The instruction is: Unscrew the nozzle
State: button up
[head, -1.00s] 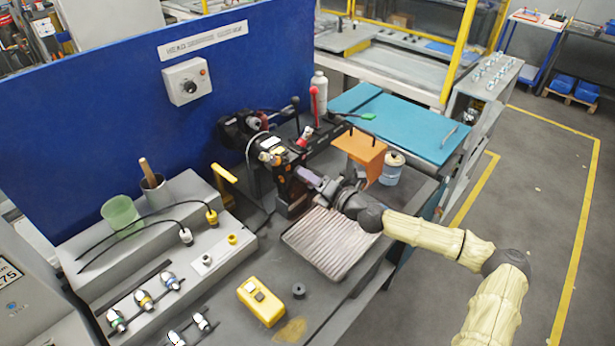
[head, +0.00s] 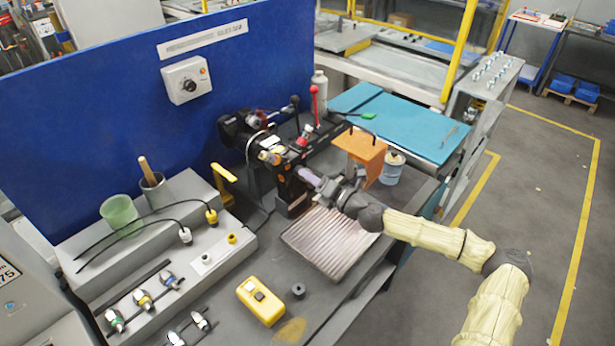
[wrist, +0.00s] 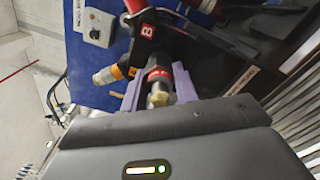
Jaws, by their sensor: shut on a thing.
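The black tool fixture (head: 291,185) stands on the bench in front of the blue panel, and my gripper (head: 310,178) reaches it from the right. In the wrist view, the purple fingers of my gripper (wrist: 159,82) are on both sides of the nozzle (wrist: 158,97), a small brass-coloured and metal end. My gripper is shut on it. Behind the nozzle is a black body with a red band (wrist: 157,74), in line with it. In the head view the nozzle is hidden by the fingers.
A ribbed grey plate (head: 325,240) lies below my gripper. An orange bracket (head: 358,148) and a tin (head: 392,170) stand close to my wrist. A yellow box (head: 260,301) lies at the front.

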jog(key=n+b, duration=0.3)
jog(key=n, duration=0.3)
jog(key=shift+f+n, duration=0.1)
jog(key=shift+n, duration=0.3)
jog(key=shift+n+b, duration=1.05)
jog(key=shift+n, duration=1.05)
jog(key=shift+n+b, duration=0.75)
jog(key=shift+n, duration=0.45)
jog(key=n+b, duration=0.3)
jog(key=n, duration=0.4)
jog(key=shift+b, duration=0.3)
jog(key=shift+n+b, duration=0.6)
jog(key=shift+n, duration=0.8)
